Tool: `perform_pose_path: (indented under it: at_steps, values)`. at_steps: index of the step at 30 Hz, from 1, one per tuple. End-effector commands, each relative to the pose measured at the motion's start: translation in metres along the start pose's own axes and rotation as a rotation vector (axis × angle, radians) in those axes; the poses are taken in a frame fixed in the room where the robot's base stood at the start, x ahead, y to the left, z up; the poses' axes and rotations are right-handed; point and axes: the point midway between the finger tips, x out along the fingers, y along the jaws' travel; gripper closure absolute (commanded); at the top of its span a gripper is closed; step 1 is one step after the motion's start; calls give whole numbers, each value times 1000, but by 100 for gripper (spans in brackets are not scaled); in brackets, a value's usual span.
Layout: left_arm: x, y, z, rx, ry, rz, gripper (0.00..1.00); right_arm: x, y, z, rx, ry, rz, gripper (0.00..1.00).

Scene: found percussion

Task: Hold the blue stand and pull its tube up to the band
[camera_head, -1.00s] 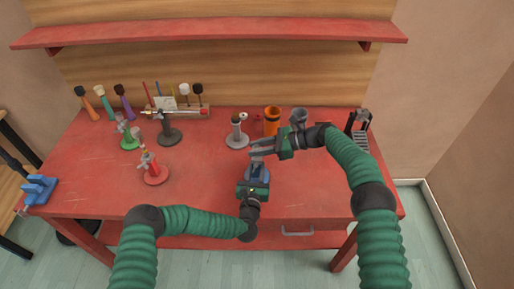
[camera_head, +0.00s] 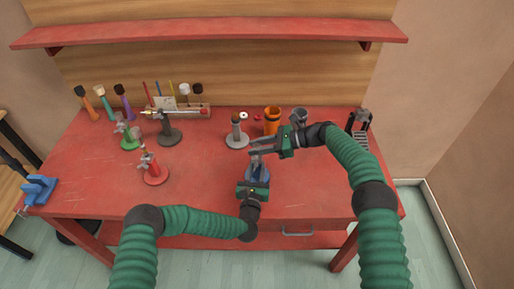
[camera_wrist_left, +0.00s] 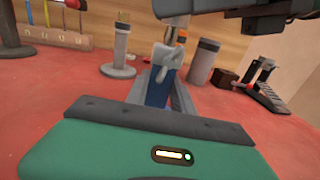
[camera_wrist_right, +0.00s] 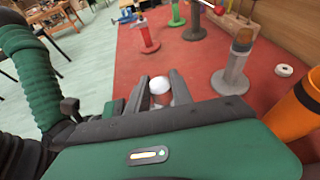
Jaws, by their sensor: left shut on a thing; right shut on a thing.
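The blue stand (camera_head: 258,174) is near the front middle of the red table. My left gripper (camera_wrist_left: 160,92) is shut on its blue upright, which also shows in the left wrist view (camera_wrist_left: 158,90). A grey clamp piece (camera_wrist_left: 166,56) sits at the top of the upright, with a pale metal tube (camera_wrist_left: 178,30) rising out of it. My right gripper (camera_wrist_right: 161,92) is shut on the tube above the stand. In the right wrist view, a white rounded tip (camera_wrist_right: 160,84) shows between the fingers, with a reddish-brown part below it. I cannot clearly make out the band.
A grey stand (camera_head: 237,137), an orange cup (camera_head: 272,121) and a grey cup (camera_head: 298,115) stand behind my grippers. Red (camera_head: 153,172), green (camera_head: 130,142) and dark (camera_head: 169,135) stands are at left.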

Motion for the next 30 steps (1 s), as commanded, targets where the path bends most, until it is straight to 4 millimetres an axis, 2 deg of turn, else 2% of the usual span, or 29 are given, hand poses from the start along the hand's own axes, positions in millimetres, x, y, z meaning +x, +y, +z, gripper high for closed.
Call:
perform_pose_path:
  at_steps: [3, 9, 13, 21, 22, 26, 30]
  values:
    - [-2, -1, -2, 1, 5, -3, 100, -14, -4, 28, -11, -2, -16, 100]
    - [-2, -1, -3, 1, 6, -3, 100, -29, -4, 65, -9, -3, -15, 100]
    - [-1, -1, -3, 1, 6, -2, 100, -32, -3, 74, -7, -3, -13, 100]
    - [-1, 0, -3, 1, 7, -1, 100, -32, -2, 74, -6, -3, -10, 100]
    - [-1, 0, -3, 1, 7, -1, 100, -32, -2, 74, -5, -3, -10, 69]
    - [-1, 0, -3, 1, 7, 0, 100, -31, -2, 73, -4, -3, -7, 52]
    - [0, 0, -3, 1, 7, 0, 100, -30, -1, 72, -3, -2, -5, 51]
